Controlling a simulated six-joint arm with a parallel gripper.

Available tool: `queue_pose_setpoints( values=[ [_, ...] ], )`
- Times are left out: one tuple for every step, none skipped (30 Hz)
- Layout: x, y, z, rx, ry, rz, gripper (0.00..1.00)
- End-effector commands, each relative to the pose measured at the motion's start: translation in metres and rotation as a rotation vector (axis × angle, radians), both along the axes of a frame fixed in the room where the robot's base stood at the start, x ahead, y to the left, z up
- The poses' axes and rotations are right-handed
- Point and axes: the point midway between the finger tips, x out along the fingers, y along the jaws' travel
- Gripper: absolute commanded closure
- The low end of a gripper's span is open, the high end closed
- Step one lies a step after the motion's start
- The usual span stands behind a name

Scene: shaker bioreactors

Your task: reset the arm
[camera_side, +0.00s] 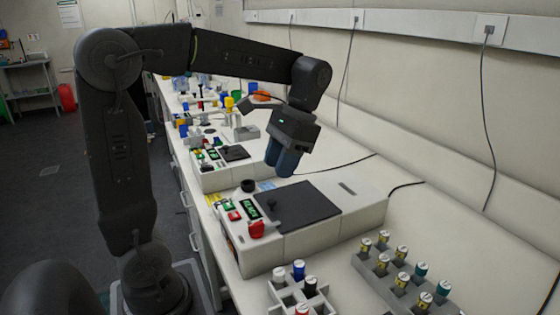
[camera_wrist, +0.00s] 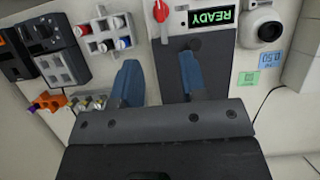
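My gripper (camera_side: 285,158) hangs in the air above and behind the near shaker device (camera_side: 340,218) in the side view, pointing down. In the wrist view my gripper (camera_wrist: 160,84) shows two blue fingers set apart with a gap between them, and nothing is held there. The device's dark top plate (camera_side: 298,206) is bare apart from a small dark knob. A green display reading READY (camera_wrist: 212,16) and a red switch (camera_wrist: 161,12) show in the wrist view.
A grey rack (camera_side: 405,280) with several capped vials stands at the front right. A small rack (camera_side: 297,294) with coloured caps stands in front of the device. Another device (camera_side: 226,160) and cluttered bottles (camera_side: 205,100) sit farther back. Air around my gripper is clear.

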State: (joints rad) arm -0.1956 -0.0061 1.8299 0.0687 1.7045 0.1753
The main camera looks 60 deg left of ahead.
Motion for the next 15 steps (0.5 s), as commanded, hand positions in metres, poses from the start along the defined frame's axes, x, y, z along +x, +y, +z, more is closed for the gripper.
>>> queue_pose_setpoints(
  values=[
    [0.000, 0.000, 0.000, 0.000, 0.000, 0.000, 0.61],
    [0.000, 0.000, 0.000, 0.000, 0.000, 0.000, 0.61],
    [0.000, 0.000, 0.000, 0.000, 0.000, 0.000, 0.61],
    [0.000, 0.000, 0.000, 0.000, 0.000, 0.000, 0.61],
    [0.000, 0.000, 0.000, 0.000, 0.000, 0.000, 0.61],
    [0.000, 0.000, 0.000, 0.000, -0.001, 0.000, 0.61],
    [-0.001, -0.001, 0.000, 0.001, -0.004, 0.000, 0.61],
    [-0.001, -0.001, 0.000, 0.002, -0.012, -0.002, 0.61],
    [-0.004, -0.003, 0.000, 0.005, -0.029, -0.004, 0.61],
    [-0.006, -0.005, 0.000, 0.008, -0.048, -0.006, 0.61],
    [-0.009, -0.008, -0.001, 0.012, -0.075, -0.009, 0.61],
    [-0.014, -0.012, -0.001, 0.018, -0.119, -0.012, 0.61],
    [-0.018, -0.015, -0.002, 0.024, -0.159, -0.014, 0.61],
    [-0.022, -0.019, -0.003, 0.028, -0.204, -0.018, 0.61],
    [-0.029, -0.025, -0.005, 0.034, -0.269, -0.022, 0.61]
  ],
)
